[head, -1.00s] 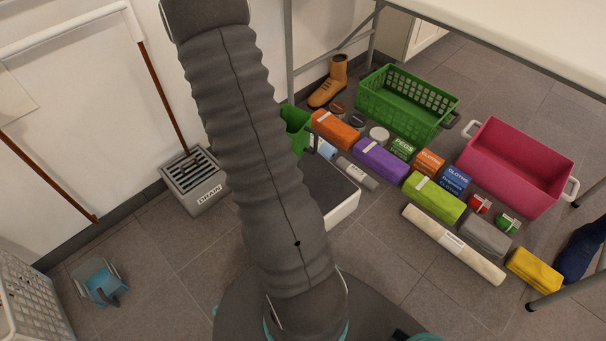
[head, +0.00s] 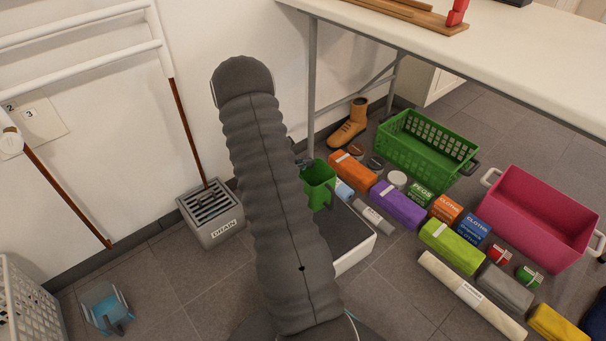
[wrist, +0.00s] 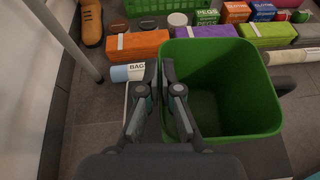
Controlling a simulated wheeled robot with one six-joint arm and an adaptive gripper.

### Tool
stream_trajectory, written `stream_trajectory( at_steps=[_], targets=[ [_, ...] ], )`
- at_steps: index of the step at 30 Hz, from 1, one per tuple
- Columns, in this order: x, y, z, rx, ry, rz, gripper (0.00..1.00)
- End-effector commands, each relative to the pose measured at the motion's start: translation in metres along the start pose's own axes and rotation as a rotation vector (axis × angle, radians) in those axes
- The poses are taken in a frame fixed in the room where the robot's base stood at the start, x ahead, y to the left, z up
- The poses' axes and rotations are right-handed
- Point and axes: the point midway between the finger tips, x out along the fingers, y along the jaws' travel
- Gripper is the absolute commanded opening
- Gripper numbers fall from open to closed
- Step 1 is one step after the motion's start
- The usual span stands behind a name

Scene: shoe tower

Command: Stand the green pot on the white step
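The green pot (wrist: 225,90) is an open square tub, seen from above in the wrist view. My gripper (wrist: 160,72) has one finger inside and one outside its left wall, closed on that wall. In the head view the pot (head: 318,184) is upright, partly hidden behind my arm, at the far left end of the white step (head: 356,254). The step has a dark grey top and white sides. The pot overlaps the step's top in the picture; I cannot tell whether its base touches it. My arm hides much of the step.
A grey drain box (head: 212,215) stands left of my arm. A bag roll (head: 344,191), a grey roll (head: 373,216) and an orange pack (head: 352,170) lie close behind the step. A green basket (head: 427,145) and pink crate (head: 541,219) stand farther right. A table leg (head: 312,95) rises behind the pot.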

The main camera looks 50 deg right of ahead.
Motion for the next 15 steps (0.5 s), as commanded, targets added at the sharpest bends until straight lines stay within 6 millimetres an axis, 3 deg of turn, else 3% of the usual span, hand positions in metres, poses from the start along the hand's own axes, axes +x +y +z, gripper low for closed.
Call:
stream_trajectory(
  at_steps=[5, 10, 15],
  targets=[
    [-0.002, 0.015, -0.011, 0.000, 0.000, 0.000, 0.00],
    [0.001, 0.016, -0.021, -0.002, 0.000, -0.001, 0.00],
    [0.010, 0.016, -0.043, -0.002, 0.000, -0.001, 0.00]
  ],
)
